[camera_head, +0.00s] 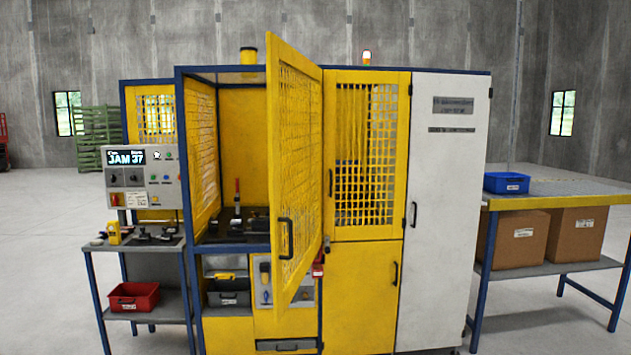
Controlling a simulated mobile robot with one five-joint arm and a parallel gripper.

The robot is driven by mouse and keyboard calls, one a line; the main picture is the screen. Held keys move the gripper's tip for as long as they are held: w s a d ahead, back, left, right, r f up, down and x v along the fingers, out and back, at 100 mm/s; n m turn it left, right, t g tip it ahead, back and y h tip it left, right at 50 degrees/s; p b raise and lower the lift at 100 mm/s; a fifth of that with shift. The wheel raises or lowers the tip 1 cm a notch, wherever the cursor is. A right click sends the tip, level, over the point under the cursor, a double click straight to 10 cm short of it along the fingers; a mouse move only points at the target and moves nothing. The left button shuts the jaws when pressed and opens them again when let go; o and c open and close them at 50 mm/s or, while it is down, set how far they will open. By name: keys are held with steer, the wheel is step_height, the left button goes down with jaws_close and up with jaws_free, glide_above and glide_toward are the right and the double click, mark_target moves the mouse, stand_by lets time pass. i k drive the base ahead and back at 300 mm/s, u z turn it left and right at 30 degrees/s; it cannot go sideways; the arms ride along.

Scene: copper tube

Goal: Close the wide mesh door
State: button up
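The wide mesh door (293,150) is a yellow frame with yellow mesh in the head view. It stands open, swung out toward me, with its hinge side at the middle of the machine (225,76). A dark vertical handle (285,238) sits low on its free edge side. The opening to its left shows the machine's inside, with a dark work surface (237,225) and a small red-topped upright part. A second, narrower mesh door (366,155) to the right is closed. My gripper is not in view.
A control panel (140,178) reading JAM 37 and a side shelf with a red bin (134,297) stand at left. A white cabinet panel (440,200) and a table with a blue bin (506,183) and cardboard boxes (575,234) are at right. The visible floor in front of the side shelf and table is clear.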

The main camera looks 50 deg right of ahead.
mark_target(277, 49)
steer(key=z, duration=1.7)
steer(key=i, duration=1)
steer(key=u, duration=2.2)
steer(key=k, duration=0.95)
steer(key=z, duration=0.35)
steer(key=i, duration=0.4)
steer(key=u, duration=0.1)
